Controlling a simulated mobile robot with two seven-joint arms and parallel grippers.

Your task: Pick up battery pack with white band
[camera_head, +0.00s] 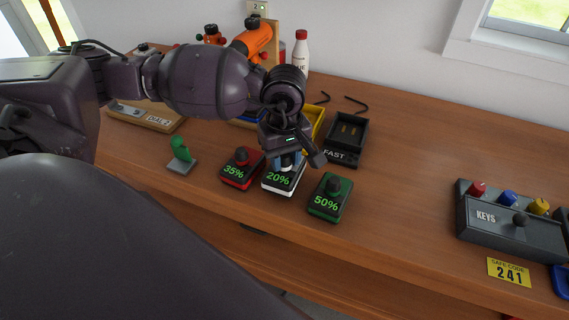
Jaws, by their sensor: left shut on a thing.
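The battery pack with the white band (283,187) reads 20% and sits on the wooden bench in the middle of a row of battery packs. My left gripper (287,160) is above it, shut on its top; the hand hides part of the grip. The red-banded pack (236,172), reading 35%, is just left of it. The green-banded pack (329,198), reading 50%, is to its right. My right gripper is not in view.
A black charger marked FAST (345,140) stands behind the packs, beside a partly hidden yellow one (315,122). A green figure on a grey base (181,156) is to the left. A grey KEYS box (509,226) stands right. Bench (400,215) between is clear.

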